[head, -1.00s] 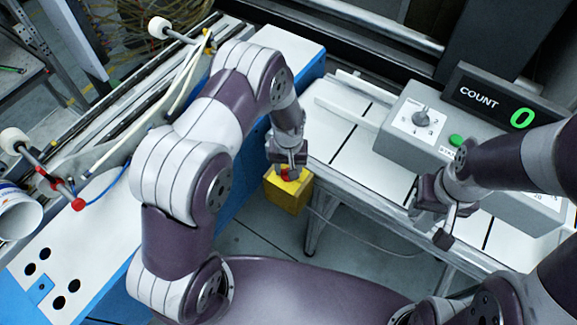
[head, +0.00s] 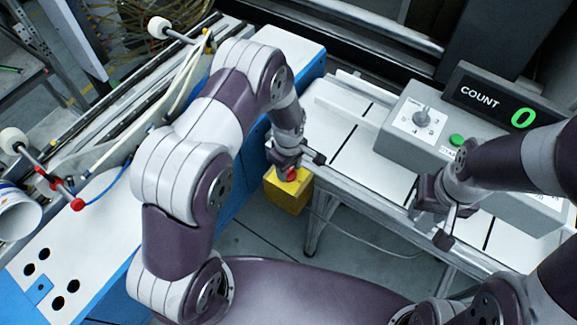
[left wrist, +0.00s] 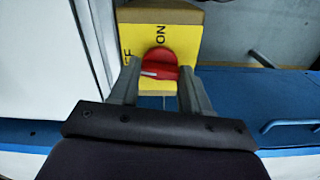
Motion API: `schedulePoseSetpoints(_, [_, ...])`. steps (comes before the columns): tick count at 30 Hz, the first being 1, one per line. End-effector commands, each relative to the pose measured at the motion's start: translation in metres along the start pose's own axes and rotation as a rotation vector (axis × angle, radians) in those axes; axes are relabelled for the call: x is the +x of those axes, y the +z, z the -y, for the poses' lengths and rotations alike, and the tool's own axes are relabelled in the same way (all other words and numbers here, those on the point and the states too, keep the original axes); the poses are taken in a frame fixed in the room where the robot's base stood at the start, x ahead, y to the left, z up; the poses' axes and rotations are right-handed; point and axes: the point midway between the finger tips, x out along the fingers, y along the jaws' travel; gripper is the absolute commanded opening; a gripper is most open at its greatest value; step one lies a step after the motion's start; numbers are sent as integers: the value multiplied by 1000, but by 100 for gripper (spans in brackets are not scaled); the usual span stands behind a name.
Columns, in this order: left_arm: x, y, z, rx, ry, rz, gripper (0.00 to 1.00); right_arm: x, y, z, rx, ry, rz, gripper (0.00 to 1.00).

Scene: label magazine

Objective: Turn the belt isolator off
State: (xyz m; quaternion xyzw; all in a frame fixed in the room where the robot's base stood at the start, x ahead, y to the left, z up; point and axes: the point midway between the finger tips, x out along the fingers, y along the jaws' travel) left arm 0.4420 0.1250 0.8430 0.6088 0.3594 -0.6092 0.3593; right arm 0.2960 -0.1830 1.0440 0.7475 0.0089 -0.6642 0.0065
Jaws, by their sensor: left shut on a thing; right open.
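The belt isolator is a yellow box (head: 287,195) with a red knob (head: 291,174), beside the blue machine side. In the left wrist view the yellow face (left wrist: 183,40) carries "ON" above the knob and a partly hidden "OFF" at the left. The red knob (left wrist: 160,60) shows a white mark lying nearly level on its lower left part. My left gripper (head: 296,169) is shut on the knob, with a finger on either side of it in the left wrist view (left wrist: 160,78). My right gripper (head: 430,222) is open and empty by the conveyor's front edge.
A grey control box (head: 400,150) with a selector dial and green button stands on the white conveyor top (head: 335,128). A counter display (head: 500,100) reads 0. Floor shows below the isolator.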

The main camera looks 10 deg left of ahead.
Motion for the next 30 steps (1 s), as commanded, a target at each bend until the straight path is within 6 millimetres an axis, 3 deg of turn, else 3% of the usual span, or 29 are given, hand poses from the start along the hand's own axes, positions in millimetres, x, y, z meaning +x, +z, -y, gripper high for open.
schedulePoseSetpoints(12, [0,0,0,-156,1,0,16,0,0,0,0,0,0,43])
schedulePoseSetpoints(27, [0,0,0,-174,1,0,16,0,0,0,0,0,0,43])
schedulePoseSetpoints(28, [0,0,0,-174,1,0,50,0,0,0,0,0,0,43])
schedulePoseSetpoints(30, [0,0,0,-173,1,0,72,0,0,0,0,0,0,43])
